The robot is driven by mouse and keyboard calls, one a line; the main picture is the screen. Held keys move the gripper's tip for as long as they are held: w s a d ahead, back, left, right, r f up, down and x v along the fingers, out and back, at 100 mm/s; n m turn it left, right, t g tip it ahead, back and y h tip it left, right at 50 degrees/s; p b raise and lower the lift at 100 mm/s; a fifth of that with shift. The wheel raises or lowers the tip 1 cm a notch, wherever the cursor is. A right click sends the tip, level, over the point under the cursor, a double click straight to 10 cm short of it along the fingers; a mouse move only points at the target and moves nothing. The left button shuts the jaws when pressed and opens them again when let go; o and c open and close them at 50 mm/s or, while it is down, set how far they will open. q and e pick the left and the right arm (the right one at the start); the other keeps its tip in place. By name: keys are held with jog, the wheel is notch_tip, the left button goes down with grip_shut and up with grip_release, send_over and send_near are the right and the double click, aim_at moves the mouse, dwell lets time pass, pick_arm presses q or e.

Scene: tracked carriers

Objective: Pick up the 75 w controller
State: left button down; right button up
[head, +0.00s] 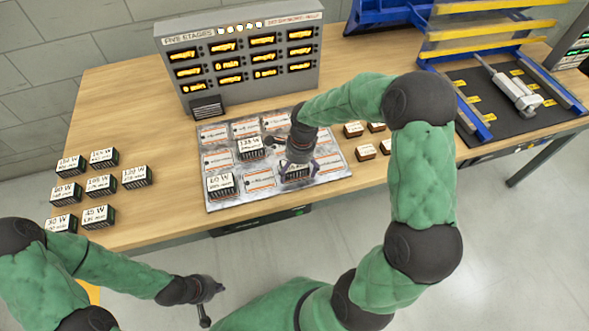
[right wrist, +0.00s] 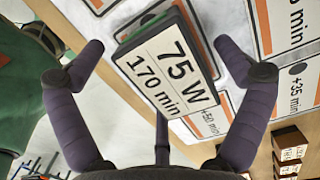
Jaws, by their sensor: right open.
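The 75 W controller (right wrist: 168,66), a dark block with a white label reading "75 W 170 min", sits on the metal board (head: 335,176). In the head view the controller (head: 296,176) is partly hidden by my right gripper (head: 299,168). In the right wrist view my right gripper (right wrist: 172,60) is open, its two purple fingers on either side of the controller and apart from it. My left gripper (head: 208,300) hangs low in front of the table, away from the board; its jaws are too small to read.
Two other controllers, one marked 60 W (head: 220,185) and one behind (head: 250,148), stand on the board. Several labelled blocks (head: 100,184) stand on the left of the table. Small brown blocks (head: 366,152) lie right of the board. A grey display panel (head: 240,62) stands behind.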

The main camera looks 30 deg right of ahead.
jog(key=shift+f, duration=0.2)
dwell(0.6)
jog(key=c, duration=1.4)
